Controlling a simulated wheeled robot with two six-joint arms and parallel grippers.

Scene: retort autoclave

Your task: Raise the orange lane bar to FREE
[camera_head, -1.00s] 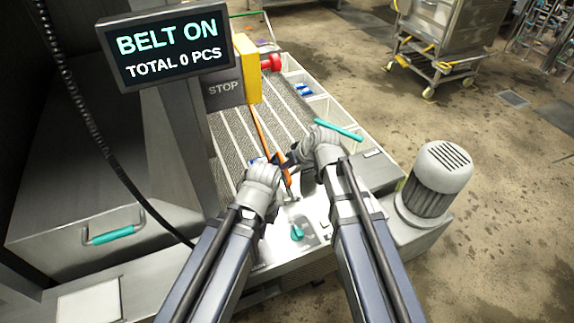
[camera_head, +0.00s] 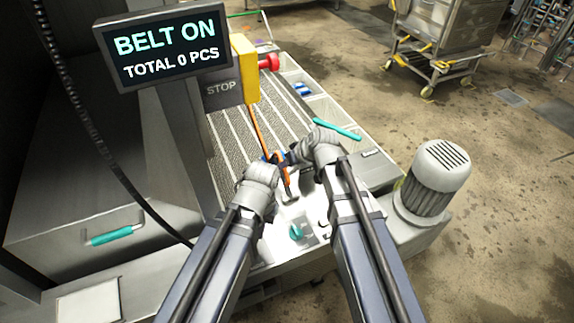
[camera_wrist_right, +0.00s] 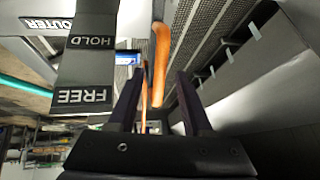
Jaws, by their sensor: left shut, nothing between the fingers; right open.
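The orange lane bar (camera_head: 256,126) runs down along the striped belt to the hands in the head view; its near part is partly hidden by my grippers. In the right wrist view the orange bar (camera_wrist_right: 160,58) shows beyond and between the fingers. My right gripper (camera_wrist_right: 158,88) is open, its fingers pointing toward the bar; I cannot tell whether they touch it. In the head view the right gripper (camera_head: 290,157) is just right of the bar. My left gripper (camera_head: 279,168) is shut and empty, lower and close to the bar. A dark plate (camera_wrist_right: 85,68) carries HOLD and FREE labels.
A screen (camera_head: 170,50) reads BELT ON, TOTAL 0 PCS. A yellow box (camera_head: 246,68) with a red button (camera_head: 268,62) stands beside the belt (camera_head: 235,135). A teal knob (camera_head: 296,232) is below the hands. A motor (camera_head: 436,180) stands at right.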

